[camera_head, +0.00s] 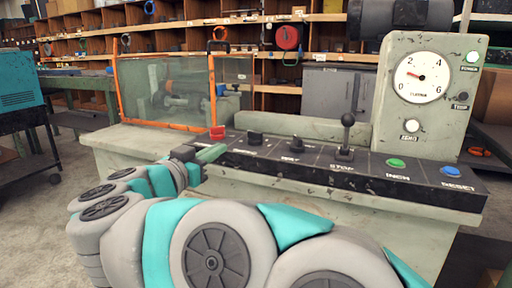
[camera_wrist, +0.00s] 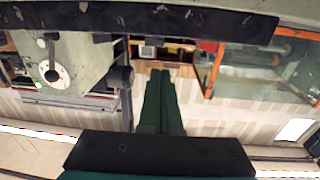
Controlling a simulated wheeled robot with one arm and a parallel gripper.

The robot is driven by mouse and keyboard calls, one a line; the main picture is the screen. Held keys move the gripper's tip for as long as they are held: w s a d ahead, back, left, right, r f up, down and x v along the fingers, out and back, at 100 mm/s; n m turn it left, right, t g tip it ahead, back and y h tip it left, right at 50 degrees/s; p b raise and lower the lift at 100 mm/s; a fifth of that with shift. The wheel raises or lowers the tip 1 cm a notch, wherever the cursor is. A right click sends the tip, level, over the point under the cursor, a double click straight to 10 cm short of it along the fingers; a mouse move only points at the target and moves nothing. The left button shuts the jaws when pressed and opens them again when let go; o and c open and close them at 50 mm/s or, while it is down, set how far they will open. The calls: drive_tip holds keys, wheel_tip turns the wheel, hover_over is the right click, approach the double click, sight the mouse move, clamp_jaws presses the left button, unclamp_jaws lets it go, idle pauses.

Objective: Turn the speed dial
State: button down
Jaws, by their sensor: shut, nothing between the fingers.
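The control panel (camera_head: 320,163) is a long black strip on a grey-green machine. A black knob (camera_head: 255,138) stands on its left part, just right of a red button (camera_head: 217,132). A second black control (camera_head: 296,146) stands farther right. I cannot read which label marks the speed dial. My gripper (camera_head: 218,151) is low over the panel's left front, in front of the red button and left of the knob. I cannot tell whether it touches the panel. In the wrist view its green fingers (camera_wrist: 161,78) are together, with nothing between them.
A lever with a ball top (camera_head: 346,136), a green button (camera_head: 396,163) and a blue button (camera_head: 451,172) are farther right. A round gauge (camera_head: 422,77) is on the upright panel. An orange-framed guard (camera_head: 163,91) stands behind at left. Shelves (camera_head: 190,41) fill the background.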

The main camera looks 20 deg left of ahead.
sight(257, 135)
drive_tip(key=shift+h, duration=0.4)
drive_tip(key=w+d, duration=0.1)
drive_tip(key=w, duration=0.3)
drive_tip(key=w+d, duration=0.1)
drive_tip(key=w, duration=0.3)
drive_tip(key=w+d+f+b, duration=0.1)
drive_tip(key=w+d, duration=0.1)
drive_tip(key=w, duration=0.2)
drive_tip(key=shift+r, duration=0.1)
